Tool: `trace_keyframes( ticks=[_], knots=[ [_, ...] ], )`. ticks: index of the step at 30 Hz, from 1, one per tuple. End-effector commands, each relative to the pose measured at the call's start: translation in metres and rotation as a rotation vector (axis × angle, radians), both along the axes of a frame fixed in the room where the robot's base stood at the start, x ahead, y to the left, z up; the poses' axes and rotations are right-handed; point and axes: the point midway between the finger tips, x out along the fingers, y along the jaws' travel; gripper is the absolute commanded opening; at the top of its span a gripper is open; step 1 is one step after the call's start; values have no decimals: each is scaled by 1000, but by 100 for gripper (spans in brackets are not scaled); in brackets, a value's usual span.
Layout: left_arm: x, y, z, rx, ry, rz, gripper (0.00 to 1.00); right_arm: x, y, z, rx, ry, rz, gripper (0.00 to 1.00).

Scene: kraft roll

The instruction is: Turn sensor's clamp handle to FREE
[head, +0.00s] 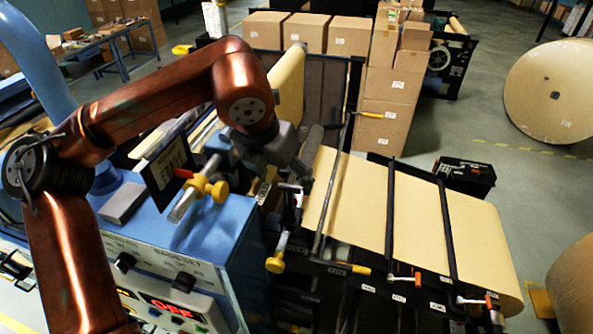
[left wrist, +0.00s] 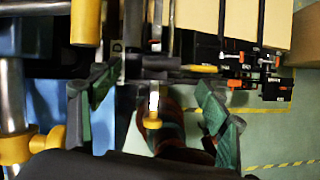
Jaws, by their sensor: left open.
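My left gripper (head: 298,165) reaches in from the left over the near left edge of the kraft web. In the left wrist view its green-padded fingers (left wrist: 155,104) stand wide apart. A short rod with a yellow tip (left wrist: 152,120) shows between them, apart from both pads. A small silver lever (head: 290,187) sits just below the gripper in the head view. A yellow-ended handle (head: 276,262) hangs lower on the machine's left side. I cannot tell for certain which is the sensor's clamp handle, and no FREE mark is readable. My right gripper is out of view.
The kraft web (head: 365,205) runs over the machine under dark crossbars. Red-and-black levers (head: 404,277) line its front edge. A blue control cabinet (head: 170,235) stands left, with a yellow knob (head: 218,190) above. Cardboard boxes (head: 385,125) are stacked behind.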

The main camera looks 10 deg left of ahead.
Motion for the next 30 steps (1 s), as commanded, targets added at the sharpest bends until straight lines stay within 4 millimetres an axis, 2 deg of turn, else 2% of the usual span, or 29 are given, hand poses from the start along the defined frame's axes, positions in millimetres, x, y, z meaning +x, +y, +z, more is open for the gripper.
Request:
trace_keyframes(
  ticks=[1, 6, 12, 18, 28, 30],
  knots=[
    [1, 0, -2, 2, 1, 1, 70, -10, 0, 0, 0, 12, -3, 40],
    [9, -2, -19, 4, 2, -2, 70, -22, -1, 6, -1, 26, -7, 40],
    [20, -6, -48, 1, 3, -3, 70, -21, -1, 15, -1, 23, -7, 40],
    [28, -7, -67, -1, 1, -2, 70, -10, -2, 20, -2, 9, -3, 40],
    [29, -6, -72, -1, 0, 0, 70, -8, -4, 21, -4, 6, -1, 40],
    [29, -6, -72, -1, 0, 0, 66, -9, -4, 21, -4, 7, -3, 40]
  ],
)
